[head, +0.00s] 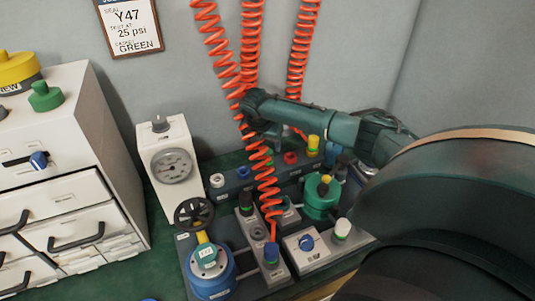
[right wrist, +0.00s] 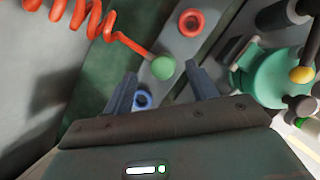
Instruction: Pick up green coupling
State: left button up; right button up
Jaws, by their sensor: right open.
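The green coupling (right wrist: 163,67) is a round green end on a red coiled hose, in the right wrist view. It sits over a grey strip, between a red ring port (right wrist: 191,22) and a blue ring port (right wrist: 142,98). My right gripper (right wrist: 162,73) is open, its two fingers on either side of the coupling, with gaps visible. In the head view my right gripper (head: 269,131) reaches down from the right above the grey rack. There the front red hose (head: 265,170) and my arm obscure the coupling. My left gripper is not in view.
A white gauge box (head: 172,165) and a drawer cabinet (head: 110,180) are at left. A green-topped round device (head: 320,197) is at right. Coiled hoses hang close to my gripper.

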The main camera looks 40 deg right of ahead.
aim_at(268, 151)
jog(key=x, duration=0.4)
jog(key=shift+s+a+f+b, duration=0.15)
jog(key=shift+s+a+b, duration=0.1)
jog(key=shift+b, duration=0.15)
jog(key=shift+w+d+f, duration=0.15)
jog(key=shift+d+f, duration=0.05)
jog(key=shift+f, duration=0.2)
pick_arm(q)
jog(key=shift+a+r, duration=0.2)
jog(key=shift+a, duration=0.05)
pick_arm(e)
jog(key=shift+c, duration=0.6)
jog(key=c, duration=1)
jog(key=shift+r, duration=0.1)
